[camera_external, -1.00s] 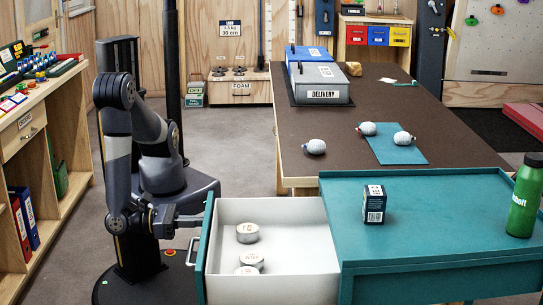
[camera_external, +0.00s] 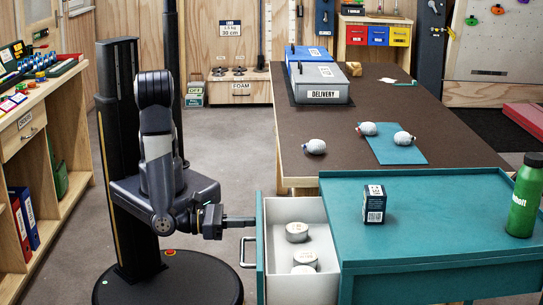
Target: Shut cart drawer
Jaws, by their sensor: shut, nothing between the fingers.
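The teal cart (camera_external: 430,205) stands at the front right. Its drawer (camera_external: 330,238), white inside with a teal front panel (camera_external: 260,250), is partly open and sticks out to the left. The drawer's handle (camera_external: 246,252) is on the left side of the front panel. Exact contact is hard to tell.
On the cart top stand a dark box (camera_external: 374,204) and a green bottle (camera_external: 524,196). Behind is a brown table (camera_external: 430,110) with a grey delivery box (camera_external: 319,83) and several pale rounded items. A wooden shelf (camera_external: 40,150) stands at left.

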